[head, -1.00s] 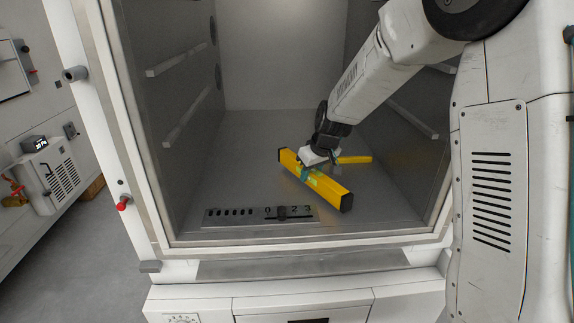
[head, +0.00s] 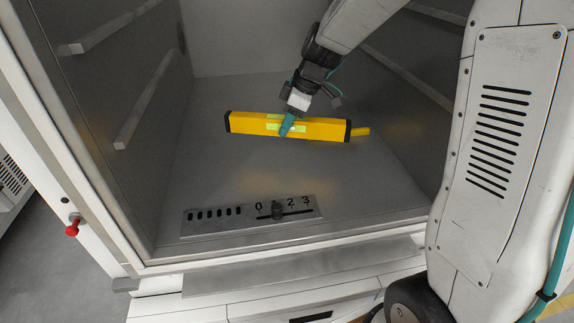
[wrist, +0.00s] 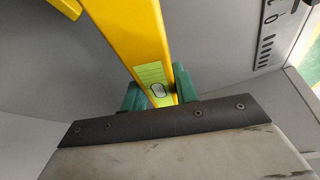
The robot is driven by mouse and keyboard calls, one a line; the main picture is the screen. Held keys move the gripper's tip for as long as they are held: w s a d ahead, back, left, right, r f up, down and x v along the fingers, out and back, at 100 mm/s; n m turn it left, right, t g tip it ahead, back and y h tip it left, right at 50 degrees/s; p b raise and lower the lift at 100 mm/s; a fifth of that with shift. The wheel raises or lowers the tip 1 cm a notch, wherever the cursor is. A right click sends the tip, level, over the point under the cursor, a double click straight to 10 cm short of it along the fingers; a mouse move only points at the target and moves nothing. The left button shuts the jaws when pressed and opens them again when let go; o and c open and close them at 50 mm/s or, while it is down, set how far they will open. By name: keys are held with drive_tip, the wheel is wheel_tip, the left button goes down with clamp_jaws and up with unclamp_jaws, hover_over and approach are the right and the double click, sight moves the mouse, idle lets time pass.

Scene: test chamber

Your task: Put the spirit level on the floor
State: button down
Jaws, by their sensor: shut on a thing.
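The spirit level (head: 325,128) is a long yellow bar with black end caps and a pale green vial window. My gripper (head: 287,124) is shut on it near its middle, inside the open chamber. The level lies nearly crosswise in the head view and seems held above the chamber's metal floor (head: 230,180); the exact gap is unclear. In the wrist view the level (wrist: 125,30) runs up from between the teal fingers (wrist: 158,92), its window close to them. The grey room floor (head: 45,255) shows outside the chamber at the lower left.
Another yellow thing (head: 361,132) lies behind the level's right end, partly hidden. A slotted metal plate with a numbered slider (head: 277,210) is at the chamber's front. Side rails (head: 135,110) line the walls. A red knob (head: 72,228) sticks out at the door frame.

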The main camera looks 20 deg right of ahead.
drive_tip(key=s+a+r+n+g, duration=0.1)
drive_tip(key=s+r+n, duration=0.1)
drive_tip(key=s+n, duration=0.2)
wheel_tip(320, 180, down, 9)
drive_tip(key=shift+w+a+f, duration=0.1)
drive_tip(key=shift+w, duration=0.05)
drive_tip(key=shift+f+g, duration=0.1)
drive_tip(key=shift+g, duration=0.2)
drive_tip(key=c, duration=1.1)
unclamp_jaws()
